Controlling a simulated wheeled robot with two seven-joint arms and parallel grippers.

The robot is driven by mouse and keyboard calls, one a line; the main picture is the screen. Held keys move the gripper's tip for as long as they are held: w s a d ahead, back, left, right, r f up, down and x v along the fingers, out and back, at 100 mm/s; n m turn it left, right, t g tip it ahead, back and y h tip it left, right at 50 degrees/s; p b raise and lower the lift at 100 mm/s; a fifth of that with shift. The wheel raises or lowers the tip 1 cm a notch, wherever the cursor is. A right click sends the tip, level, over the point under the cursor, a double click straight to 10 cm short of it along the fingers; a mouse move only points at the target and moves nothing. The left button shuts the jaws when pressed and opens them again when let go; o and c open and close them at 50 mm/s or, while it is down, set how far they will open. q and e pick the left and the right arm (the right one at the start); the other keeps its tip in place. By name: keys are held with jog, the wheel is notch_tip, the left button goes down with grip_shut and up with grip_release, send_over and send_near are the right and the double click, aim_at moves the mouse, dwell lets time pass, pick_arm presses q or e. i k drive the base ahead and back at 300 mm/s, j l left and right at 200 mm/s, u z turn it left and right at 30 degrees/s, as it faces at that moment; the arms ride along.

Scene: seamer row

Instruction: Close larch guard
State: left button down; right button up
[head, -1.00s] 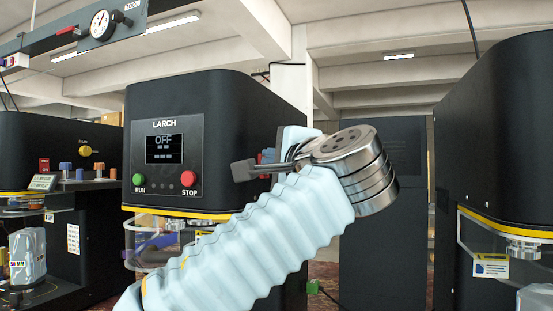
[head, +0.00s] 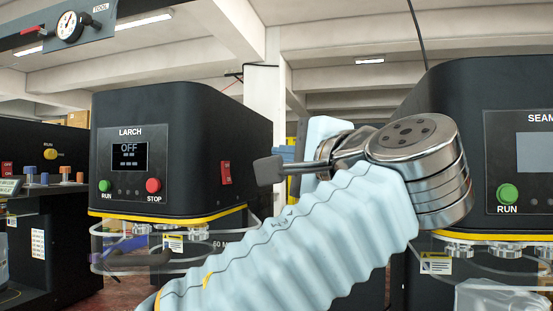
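The Larch machine (head: 210,120) is a black housing at left, with a display reading OFF, a green RUN button (head: 104,186) and a red STOP button (head: 153,185). Its clear curved guard (head: 112,262) is below the yellow band; I cannot tell whether it is open or shut. A dark blue shape shows at the guard, unclear. My arm in a pale blue sleeve rises from the lower left to a metal joint at right. A dark grey tip (head: 268,171), apparently my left gripper, points left, right of the housing; its fingers are unclear. My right gripper is not in view.
A second black machine (head: 452,92) with a green RUN button and clear guard (head: 498,264) stands at right. A bench with several coloured knobs (head: 45,180) is at far left. A red switch (head: 225,173) is on Larch's side. A gauge (head: 68,27) hangs on an overhead beam.

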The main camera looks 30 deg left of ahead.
aim_at(116, 258)
jog(key=k, duration=1)
